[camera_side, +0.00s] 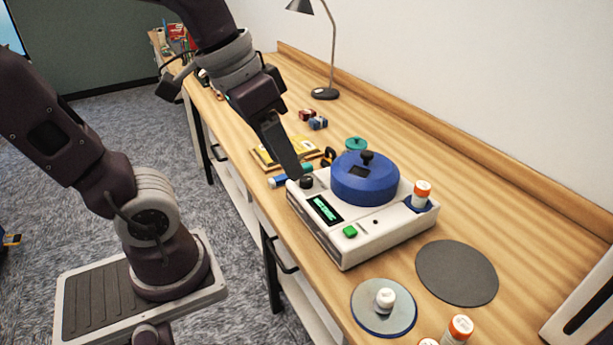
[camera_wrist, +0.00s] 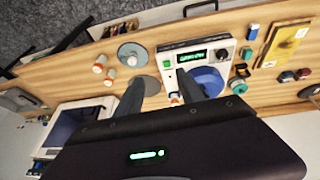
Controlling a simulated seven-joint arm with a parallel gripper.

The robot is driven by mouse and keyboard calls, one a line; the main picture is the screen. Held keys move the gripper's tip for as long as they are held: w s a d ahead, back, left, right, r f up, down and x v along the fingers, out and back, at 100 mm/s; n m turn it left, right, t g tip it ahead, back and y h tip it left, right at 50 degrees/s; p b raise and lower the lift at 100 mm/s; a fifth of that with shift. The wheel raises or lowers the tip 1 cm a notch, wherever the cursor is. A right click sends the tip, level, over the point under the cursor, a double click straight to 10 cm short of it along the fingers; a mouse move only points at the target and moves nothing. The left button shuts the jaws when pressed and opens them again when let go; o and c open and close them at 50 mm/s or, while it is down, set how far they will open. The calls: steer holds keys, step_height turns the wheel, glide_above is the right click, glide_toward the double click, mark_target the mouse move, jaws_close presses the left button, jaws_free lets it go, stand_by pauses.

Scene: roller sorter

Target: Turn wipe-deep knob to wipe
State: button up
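The roller sorter is a white box (camera_side: 385,238) with a blue round lid (camera_side: 365,180), a green-lit display (camera_side: 324,209) and a green button (camera_side: 350,231). A small black knob (camera_side: 306,182) sits at its left end, beside the display; in the wrist view the knob (camera_wrist: 221,54) is right of the display. My gripper (camera_side: 296,172) points down, its tip just above and left of the knob in the side view; the height gap is unclear. In the wrist view my gripper's fingers (camera_wrist: 160,78) are spread with nothing between them, left of the knob. The knob's setting is too small to read.
A white-capped orange bottle (camera_side: 421,194) stands at the sorter's right corner.

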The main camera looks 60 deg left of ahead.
steer(key=w+a+f, duration=0.1)
steer(key=w+a, duration=0.1)
steer(key=w, duration=0.1)
steer(key=w+a+f+g, duration=0.1)
steer(key=w+a, duration=0.1)
steer(key=w, duration=0.1)
steer(key=w+a+f+g, duration=0.1)
steer(key=w+a+f, duration=0.1)
steer(key=w, duration=0.1)
steer(key=shift+a, duration=0.35)
steer(key=g+y, duration=0.1)
steer(key=g, duration=0.1)
glide_above(306, 179)
step_height(306, 179, down, 9)
steer(key=shift+r, duration=0.15)
step_height(306, 179, down, 6)
steer(key=shift+r, duration=0.15)
steer(key=shift+f, duration=0.55)
jaws_close()
